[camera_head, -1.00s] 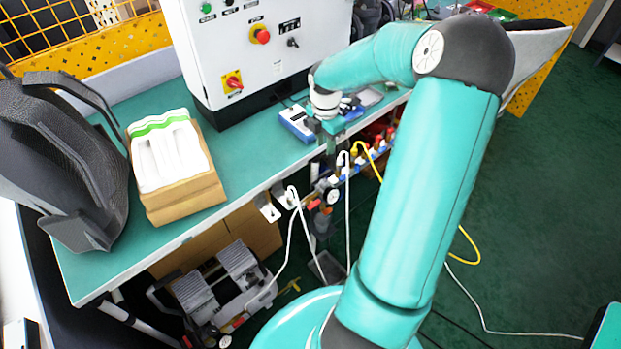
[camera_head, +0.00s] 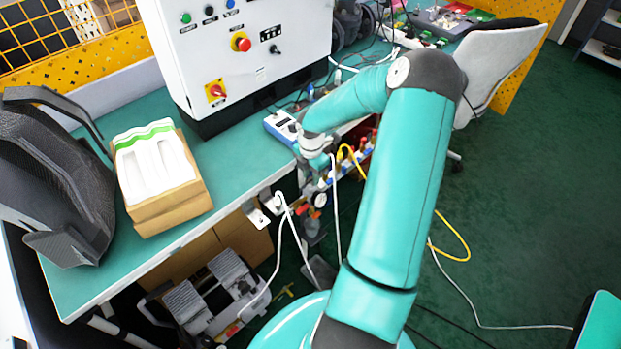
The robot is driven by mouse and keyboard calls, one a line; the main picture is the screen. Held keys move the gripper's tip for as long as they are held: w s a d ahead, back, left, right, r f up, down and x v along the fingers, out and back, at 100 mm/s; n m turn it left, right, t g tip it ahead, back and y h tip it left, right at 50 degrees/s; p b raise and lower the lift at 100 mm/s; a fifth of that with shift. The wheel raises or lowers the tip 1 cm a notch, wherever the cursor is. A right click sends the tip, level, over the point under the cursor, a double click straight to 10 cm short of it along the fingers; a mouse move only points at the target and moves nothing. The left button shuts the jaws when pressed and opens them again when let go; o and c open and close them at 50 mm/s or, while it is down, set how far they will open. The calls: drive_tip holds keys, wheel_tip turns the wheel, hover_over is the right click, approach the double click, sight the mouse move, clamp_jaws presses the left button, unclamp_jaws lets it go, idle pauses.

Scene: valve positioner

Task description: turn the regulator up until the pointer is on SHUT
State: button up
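A small blue and white box (camera_head: 283,127) lies on the bench near its front edge; my forearm and wrist partly cover its right side. A pipe fitting with a round gauge-like face (camera_head: 320,199) stands below the bench edge. No regulator knob, pointer or SHUT mark can be made out at this size. My gripper (camera_head: 308,176) hangs just past the front edge of the bench, above the fitting and close to it. Its fingers are small, dark and partly hidden, so I cannot tell whether they touch anything.
A white control cabinet (camera_head: 250,62) with buttons stands on the green bench (camera_head: 100,270). A cardboard box with a white insert (camera_head: 175,205) and a dark backpack (camera_head: 55,185) are at left. White and yellow cables hang around my arm. Open floor (camera_head: 510,210) lies at right.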

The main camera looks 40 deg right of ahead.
drive_tip(key=shift+a+f, duration=0.1)
drive_tip(key=shift+f, duration=0.9)
clamp_jaws()
drive_tip(key=shift+m, duration=0.3)
drive_tip(key=m, duration=0.5)
drive_tip(key=shift+w, duration=0.15)
drive_tip(key=m, duration=0.6)
drive_tip(key=shift+w, duration=0.1)
